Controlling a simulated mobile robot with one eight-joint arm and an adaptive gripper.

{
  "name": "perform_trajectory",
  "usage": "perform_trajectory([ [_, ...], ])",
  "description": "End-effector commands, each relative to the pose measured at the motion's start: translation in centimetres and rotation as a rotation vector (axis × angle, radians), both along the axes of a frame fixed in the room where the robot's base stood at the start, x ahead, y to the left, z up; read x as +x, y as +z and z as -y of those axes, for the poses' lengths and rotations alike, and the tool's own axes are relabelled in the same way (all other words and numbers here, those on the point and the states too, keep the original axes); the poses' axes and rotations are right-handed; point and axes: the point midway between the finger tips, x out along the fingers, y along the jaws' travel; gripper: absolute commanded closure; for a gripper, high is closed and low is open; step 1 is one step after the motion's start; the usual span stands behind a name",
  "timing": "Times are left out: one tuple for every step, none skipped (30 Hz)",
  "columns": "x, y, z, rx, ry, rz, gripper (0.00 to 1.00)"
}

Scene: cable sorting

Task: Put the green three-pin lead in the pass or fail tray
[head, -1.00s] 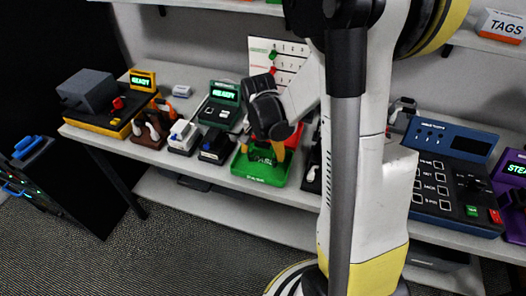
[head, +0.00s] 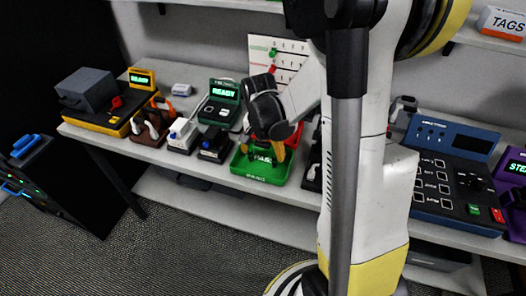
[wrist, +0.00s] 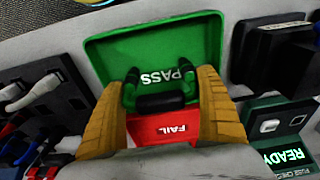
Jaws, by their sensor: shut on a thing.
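My gripper (wrist: 160,88) has tan fingers and is shut on the green three-pin lead (wrist: 188,82), a dark green looped cable with a black middle part. The lead is over the green tray marked PASS (wrist: 110,52) in the wrist view; I cannot tell whether it touches the tray floor. The red tray marked FAIL (wrist: 190,137) adjoins the green one. In the head view my gripper (head: 262,150) is pointed down over the green tray (head: 258,176), and the red tray (head: 296,134) is partly hidden behind it. The lead is hard to make out there.
A green tester reading READY (head: 222,92) stands behind-left of the trays. Stands with black and white plugs (head: 183,135) are close to the left. A yellow-based tester (head: 95,115) is farther left. A blue panel (head: 445,170) is to the right.

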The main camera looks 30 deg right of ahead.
Motion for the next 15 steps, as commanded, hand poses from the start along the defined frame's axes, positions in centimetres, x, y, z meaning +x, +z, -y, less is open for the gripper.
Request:
perform_trajectory([
  [0.00, -0.16, 0.00, 0.000, 0.000, 0.000, 0.54],
  [0.00, -0.20, 0.00, 0.000, 0.000, 0.000, 0.54],
  [0.00, -0.22, 0.00, 0.000, 0.000, 0.000, 0.54],
  [0.00, -0.21, 0.00, 0.000, 0.000, 0.000, 0.54],
  [0.00, -0.20, 0.00, 0.000, 0.000, 0.000, 0.54],
  [0.00, -0.18, 0.00, 0.000, 0.000, 0.000, 0.54],
  [0.00, -0.17, 0.00, 0.000, 0.000, 0.000, 0.54],
  [0.00, -0.16, 0.00, 0.000, 0.000, 0.000, 0.54],
  [0.00, -0.16, 0.00, 0.000, 0.000, 0.000, 0.54],
  [0.00, -0.16, 0.00, 0.000, 0.000, 0.000, 0.54],
  [0.00, -0.16, 0.00, 0.000, 0.000, 0.000, 0.54],
  [0.00, -0.16, 0.00, 0.000, 0.000, 0.000, 0.13],
  [0.00, -0.16, 0.00, 0.000, 0.000, 0.000, 0.03],
  [0.00, -0.16, 0.00, 0.000, 0.000, 0.000, 0.00],
  [0.00, -0.16, 0.00, 0.000, 0.000, 0.000, 0.00],
])
